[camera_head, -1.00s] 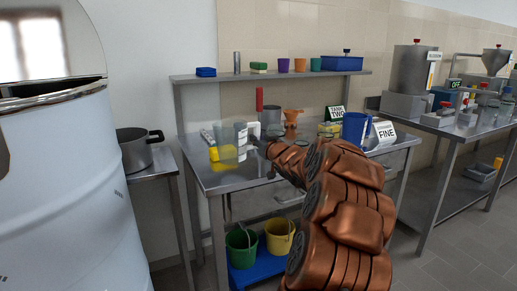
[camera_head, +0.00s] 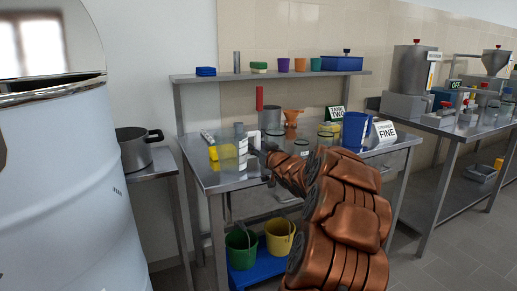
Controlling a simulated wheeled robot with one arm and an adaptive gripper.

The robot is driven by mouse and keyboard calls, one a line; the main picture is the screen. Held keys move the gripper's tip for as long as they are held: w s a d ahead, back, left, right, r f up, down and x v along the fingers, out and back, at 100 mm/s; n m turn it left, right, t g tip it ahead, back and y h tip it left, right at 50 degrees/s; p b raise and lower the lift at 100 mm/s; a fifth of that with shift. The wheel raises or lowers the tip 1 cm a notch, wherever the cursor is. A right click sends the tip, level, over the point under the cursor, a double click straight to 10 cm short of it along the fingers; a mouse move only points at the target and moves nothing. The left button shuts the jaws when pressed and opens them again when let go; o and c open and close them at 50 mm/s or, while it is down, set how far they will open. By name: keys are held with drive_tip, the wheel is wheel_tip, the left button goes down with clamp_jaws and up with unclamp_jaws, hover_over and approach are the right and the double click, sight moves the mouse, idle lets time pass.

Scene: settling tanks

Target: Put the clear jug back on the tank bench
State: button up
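The clear jug (camera_head: 227,157) shows faintly at the left of the steel bench (camera_head: 225,184), with yellow showing through it. My copper-coloured arm reaches in from the lower right. My gripper (camera_head: 254,145) is small and dark, at the right side of the jug. The arm and the jug partly hide the fingers, so I cannot tell whether they are closed on it. I cannot tell whether the jug's base touches the bench top.
A blue jug (camera_head: 355,130) and a "FINE" sign (camera_head: 384,132) stand at the bench's right. An orange funnel (camera_head: 292,116), a steel cup (camera_head: 271,118) and clear jars (camera_head: 301,147) stand behind my arm. A shelf (camera_head: 270,76) spans above. A pot (camera_head: 135,150) is left.

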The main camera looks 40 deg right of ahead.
drive_tip(key=shift+r, duration=0.2)
drive_tip(key=v, duration=1.2)
drive_tip(key=shift+p, duration=0.4)
